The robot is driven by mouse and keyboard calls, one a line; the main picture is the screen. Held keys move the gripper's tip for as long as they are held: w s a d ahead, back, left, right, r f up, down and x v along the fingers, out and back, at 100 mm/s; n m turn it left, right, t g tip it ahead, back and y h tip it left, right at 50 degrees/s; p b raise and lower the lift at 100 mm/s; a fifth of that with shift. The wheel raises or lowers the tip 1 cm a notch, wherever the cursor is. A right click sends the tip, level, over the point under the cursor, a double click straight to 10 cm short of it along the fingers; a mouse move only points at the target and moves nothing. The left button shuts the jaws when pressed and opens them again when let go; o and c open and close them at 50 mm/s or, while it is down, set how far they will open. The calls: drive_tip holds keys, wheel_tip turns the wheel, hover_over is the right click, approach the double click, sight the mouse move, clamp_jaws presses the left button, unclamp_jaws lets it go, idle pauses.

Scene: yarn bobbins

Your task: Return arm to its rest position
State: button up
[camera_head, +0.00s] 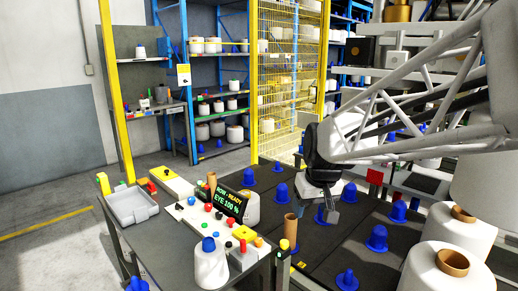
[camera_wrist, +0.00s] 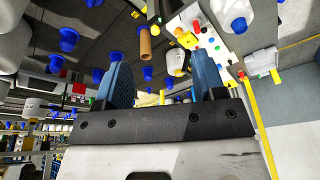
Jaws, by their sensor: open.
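My gripper (camera_head: 330,212) hangs at the end of my white lattice arm, over the dark table (camera_head: 335,250) with blue pegs, right of the picture's middle. In the wrist view my gripper (camera_wrist: 164,82) shows two blue fingers spread apart with nothing between them. A brown tube (camera_head: 290,229) stands left of the gripper in the head view; it also shows in the wrist view (camera_wrist: 145,43). Blue pegs, such as one (camera_head: 377,238) to the right, stand around the gripper. I cannot tell how far the fingertips are above the table.
Large white bobbins (camera_head: 425,272) stand at the right, near my arm. A control console with a display (camera_head: 228,202), a grey tray (camera_head: 131,206) and a white bobbin with a blue top (camera_head: 210,268) are at the left. Shelves and a yellow mesh fence (camera_head: 285,75) stand behind.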

drive_tip(key=s+d+f+m, duration=0.1)
drive_tip(key=s+d+f, duration=0.1)
drive_tip(key=s, duration=0.9)
drive_tip(key=s+d+f+m+h, duration=0.1)
drive_tip(key=s+d+f, duration=0.1)
drive_tip(key=s, duration=1)
drive_tip(key=shift+s+d+f+m, duration=0.3)
drive_tip(key=shift+d+m, duration=0.1)
drive_tip(key=shift+d, duration=0.5)
